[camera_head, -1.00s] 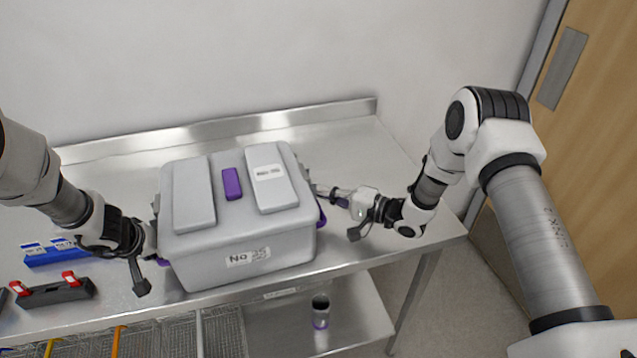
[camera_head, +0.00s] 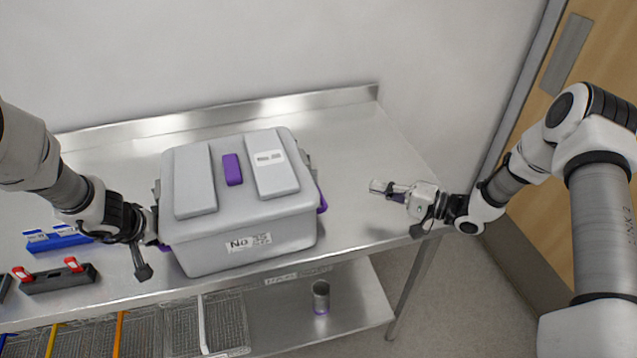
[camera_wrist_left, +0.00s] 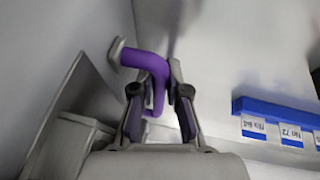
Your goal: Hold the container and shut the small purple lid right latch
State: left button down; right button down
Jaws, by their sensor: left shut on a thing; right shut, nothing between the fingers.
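The grey container (camera_head: 205,252) stands on the steel table with its lid on. The lid carries two raised grey panels and a small purple piece (camera_head: 232,169) between them. A purple part (camera_head: 322,199) shows at the container's right side; whether that latch is shut cannot be told. My left gripper (camera_wrist_left: 158,95) is shut on the purple handle (camera_wrist_left: 150,65) at the container's left side. My right gripper (camera_head: 384,189) is shut and empty, above the table to the right of the container and apart from it.
A blue rack (camera_head: 55,240) and a black rack with red clips (camera_head: 58,279) lie to the left. Wire baskets (camera_head: 205,325) and a metal cup (camera_head: 320,297) are below the tabletop. The table (camera_head: 355,150) is bare to the container's right.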

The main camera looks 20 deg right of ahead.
pick_arm(q)
jog(key=c, duration=0.6)
grip_release()
pick_arm(e)
jog(key=shift+s, duration=0.1)
pick_arm(q)
jog(key=shift+o, duration=0.2)
jog(key=shift+a, duration=0.1)
jog(key=shift+a, duration=0.9)
pick_arm(e)
jog(key=shift+d+f, duration=0.15)
jog(key=shift+f, duration=0.1)
pick_arm(q)
jog(key=shift+w+a, duration=0.1)
jog(key=shift+a, duration=2.45)
pick_arm(e)
jog(key=shift+r, duration=0.2)
